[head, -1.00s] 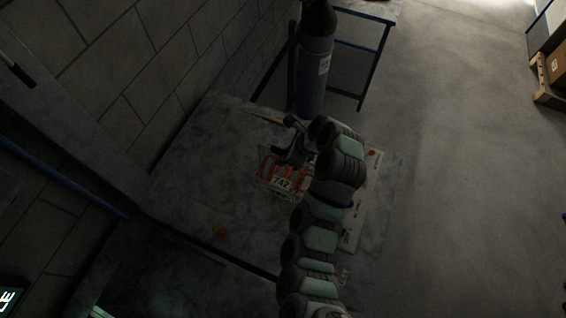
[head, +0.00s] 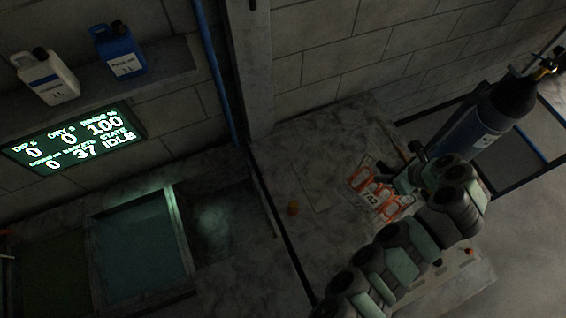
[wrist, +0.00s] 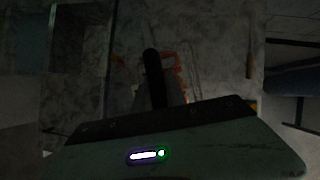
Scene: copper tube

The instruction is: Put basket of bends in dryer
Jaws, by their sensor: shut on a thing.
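The basket (head: 368,199) is a wire carrier with orange-red bends and a tag reading 742. It is over the grey bench top in the head view; I cannot tell if it touches the bench. My gripper (head: 408,168) is at its far right side and is shut on it, though my wrist partly hides the grip. In the dark wrist view the orange of the basket (wrist: 172,62) shows beyond my gripper's dark finger. A grey bay (head: 222,228) with a pale bright patch lies left of the bench; I cannot tell whether it is the dryer.
A blue-green tank (head: 143,248) lies left of the grey bay. A lit display (head: 75,140) reads IDLE above. Jugs (head: 120,50) stand on a shelf. A blue gas cylinder (head: 470,135) stands right of my gripper. A small orange piece (head: 293,208) lies on the bench.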

